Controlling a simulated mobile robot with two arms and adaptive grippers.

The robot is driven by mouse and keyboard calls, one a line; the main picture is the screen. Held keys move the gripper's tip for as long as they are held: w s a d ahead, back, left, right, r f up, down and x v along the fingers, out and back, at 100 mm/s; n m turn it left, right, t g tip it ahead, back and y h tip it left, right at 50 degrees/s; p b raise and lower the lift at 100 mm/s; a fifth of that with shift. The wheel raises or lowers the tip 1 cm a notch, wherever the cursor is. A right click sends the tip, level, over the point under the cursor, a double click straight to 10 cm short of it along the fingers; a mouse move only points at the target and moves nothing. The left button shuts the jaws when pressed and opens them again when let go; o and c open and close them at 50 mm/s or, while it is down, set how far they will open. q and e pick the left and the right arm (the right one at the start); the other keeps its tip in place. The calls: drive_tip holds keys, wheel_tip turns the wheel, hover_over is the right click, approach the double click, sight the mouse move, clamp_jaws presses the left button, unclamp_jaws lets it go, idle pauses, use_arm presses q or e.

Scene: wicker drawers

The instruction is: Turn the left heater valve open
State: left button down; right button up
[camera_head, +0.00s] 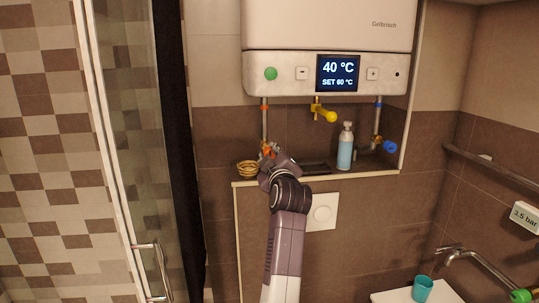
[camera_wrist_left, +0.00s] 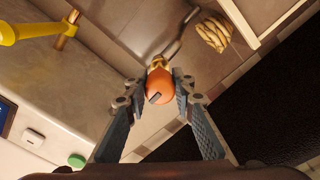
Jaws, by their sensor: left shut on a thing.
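The left heater valve has an orange knob (camera_wrist_left: 160,85) on a pipe with a brass fitting. It shows in the head view as a small orange patch (camera_head: 267,148) below the left end of the heater (camera_head: 285,75), mostly hidden by my left gripper. My left gripper (camera_head: 270,155) reaches up to it from below. In the left wrist view its two fingers lie on either side of the orange knob and are shut on it. A dark mark shows on the knob's face. My right gripper is in neither view.
A wicker item (camera_head: 247,168) stands on the ledge just left of the gripper. A yellow valve (camera_head: 330,116), a blue bottle (camera_head: 345,150) and a blue valve (camera_head: 390,146) are to the right. A glass shower door (camera_head: 130,150) stands at the left.

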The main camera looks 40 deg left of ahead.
use_arm(q)
drive_tip(key=n+p, duration=0.2)
drive_tip(key=n, duration=0.1)
drive_tip(key=shift+n, duration=0.4)
drive_tip(key=n, duration=0.2)
drive_tip(key=shift+n+p, duration=0.35)
drive_tip(key=shift+n, duration=0.05)
drive_tip(key=n, duration=0.2)
drive_tip(key=shift+n, duration=0.3)
drive_tip(key=n, duration=0.3)
drive_tip(key=shift+f+n, duration=0.15)
drive_tip(key=shift+n, duration=0.15)
drive_tip(key=n+b, duration=0.1)
drive_tip(key=n, duration=0.3)
drive_tip(key=shift+n, duration=0.4)
